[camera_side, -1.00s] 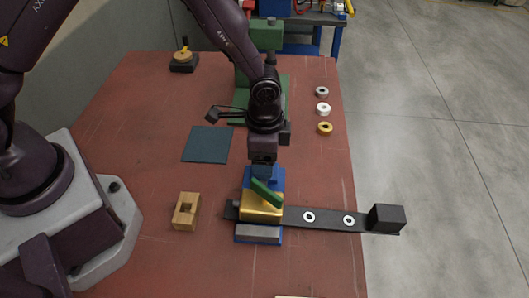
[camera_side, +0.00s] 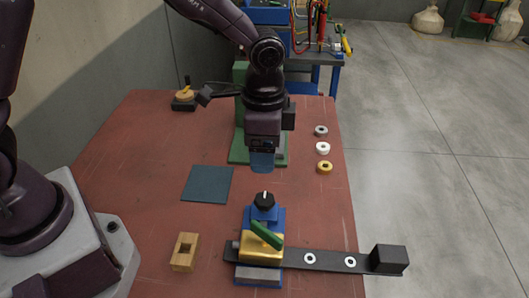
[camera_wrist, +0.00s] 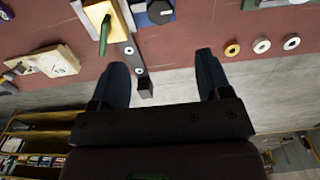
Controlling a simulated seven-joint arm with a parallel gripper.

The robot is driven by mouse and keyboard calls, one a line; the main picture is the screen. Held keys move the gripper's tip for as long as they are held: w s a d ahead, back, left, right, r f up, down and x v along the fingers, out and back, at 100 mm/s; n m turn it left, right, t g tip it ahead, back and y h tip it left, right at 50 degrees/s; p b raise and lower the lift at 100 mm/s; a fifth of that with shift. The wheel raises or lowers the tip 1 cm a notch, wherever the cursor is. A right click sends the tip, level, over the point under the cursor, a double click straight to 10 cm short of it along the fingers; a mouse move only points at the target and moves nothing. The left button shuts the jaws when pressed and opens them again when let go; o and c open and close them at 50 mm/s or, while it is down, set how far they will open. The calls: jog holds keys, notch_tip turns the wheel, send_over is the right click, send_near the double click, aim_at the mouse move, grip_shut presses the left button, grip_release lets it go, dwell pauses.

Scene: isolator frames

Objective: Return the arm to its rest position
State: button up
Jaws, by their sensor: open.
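My gripper (camera_side: 262,165) hangs in the air above the red table, with blue fingers pointing down. In the wrist view its two fingers (camera_wrist: 163,75) stand wide apart with nothing between them. Below and nearer the camera is the isolator, a blue base (camera_side: 246,220) with a gold block (camera_side: 256,240). A green handle (camera_side: 267,236) lies slanted across the gold block and a black knob (camera_side: 264,199) tops the blue part. In the wrist view the green handle (camera_wrist: 104,35) and knob (camera_wrist: 160,11) show at the top edge. The gripper is clear of them.
A dark bar (camera_side: 328,261) with two white washers ends in a black block (camera_side: 388,259). A wooden block (camera_side: 185,252), teal mat (camera_side: 207,184) and green stand (camera_side: 240,130) are nearby. Grey (camera_side: 321,131), white (camera_side: 322,148) and gold (camera_side: 324,167) rings line the right edge.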

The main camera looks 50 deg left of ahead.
jog(key=s+a+r+n+t, duration=0.3)
jog(key=s+a+r+n, duration=0.25)
jog(key=s+r, duration=0.3)
jog(key=s+a+r+n+t, duration=0.3)
jog(key=s+a+r+n, duration=0.1)
jog(key=s+a+r, duration=0.4)
jog(key=n+g, duration=0.6)
send_near(264, 198)
notch_tip(264, 198, down, 9)
jog(key=shift+f, duration=0.1)
